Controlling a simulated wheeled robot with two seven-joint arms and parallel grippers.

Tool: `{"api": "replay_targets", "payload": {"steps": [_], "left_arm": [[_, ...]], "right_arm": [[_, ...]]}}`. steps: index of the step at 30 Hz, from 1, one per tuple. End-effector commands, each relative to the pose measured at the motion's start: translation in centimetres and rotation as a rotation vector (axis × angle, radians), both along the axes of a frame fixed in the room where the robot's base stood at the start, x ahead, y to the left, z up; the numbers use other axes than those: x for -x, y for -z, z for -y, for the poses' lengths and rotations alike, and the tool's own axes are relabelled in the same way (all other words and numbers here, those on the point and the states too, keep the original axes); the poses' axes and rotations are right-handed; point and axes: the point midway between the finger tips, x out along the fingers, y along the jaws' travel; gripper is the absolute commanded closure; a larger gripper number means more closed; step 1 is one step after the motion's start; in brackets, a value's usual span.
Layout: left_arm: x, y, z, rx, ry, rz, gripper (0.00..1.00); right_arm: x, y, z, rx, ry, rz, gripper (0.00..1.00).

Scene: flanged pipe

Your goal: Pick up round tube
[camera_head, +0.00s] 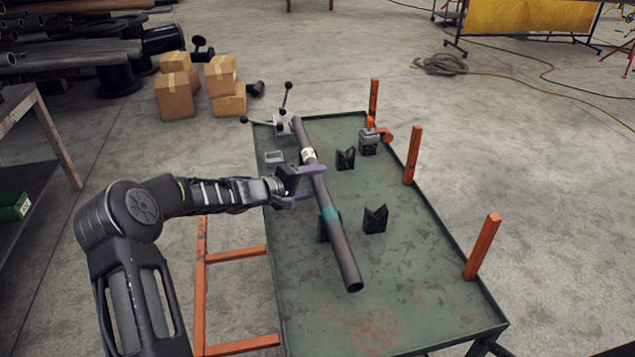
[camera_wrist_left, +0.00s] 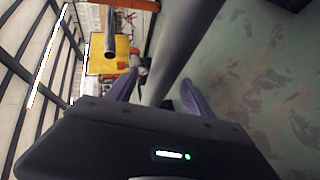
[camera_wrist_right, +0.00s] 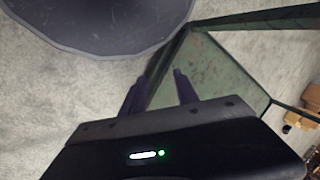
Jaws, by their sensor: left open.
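A long grey round tube (camera_head: 337,238) with a teal band and a pale label lies lengthwise over the green table (camera_head: 400,310). Its far end is by a grey clamp with black-knobbed levers (camera_head: 284,128). A dark V-block (camera_head: 322,229) is partly hidden behind its nearer half. My left gripper (camera_head: 308,183) is open at the tube's middle, with its purple fingers across it. In the left wrist view the tube (camera_wrist_left: 172,50) runs between the separated fingers; contact cannot be told. My right gripper (camera_wrist_right: 159,92) is open and empty, away from the tube, near a table edge.
Two more dark V-blocks (camera_head: 375,219) (camera_head: 346,159) and a small grey vise (camera_head: 368,142) stand right of the tube. Orange posts (camera_head: 482,246) rise along the table's right edge. Cardboard boxes (camera_head: 174,95) are on the floor behind. The table's near right part is clear.

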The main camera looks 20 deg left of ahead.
Motion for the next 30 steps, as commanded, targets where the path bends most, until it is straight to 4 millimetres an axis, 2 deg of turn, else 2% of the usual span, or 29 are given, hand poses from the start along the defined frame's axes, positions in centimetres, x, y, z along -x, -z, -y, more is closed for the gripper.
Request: {"api": "replay_targets", "payload": {"steps": [14,30], "left_arm": [[0.04,-0.04,-0.01,0.0,0.0,0.0,0.4],[0.04,-0.06,-0.01,0.0,0.0,0.001,0.84]], "right_arm": [[0.0,-0.02,0.0,0.0,0.0,0.0,0.64],[0.0,-0.02,0.0,0.0,0.0,0.0,0.64]]}}
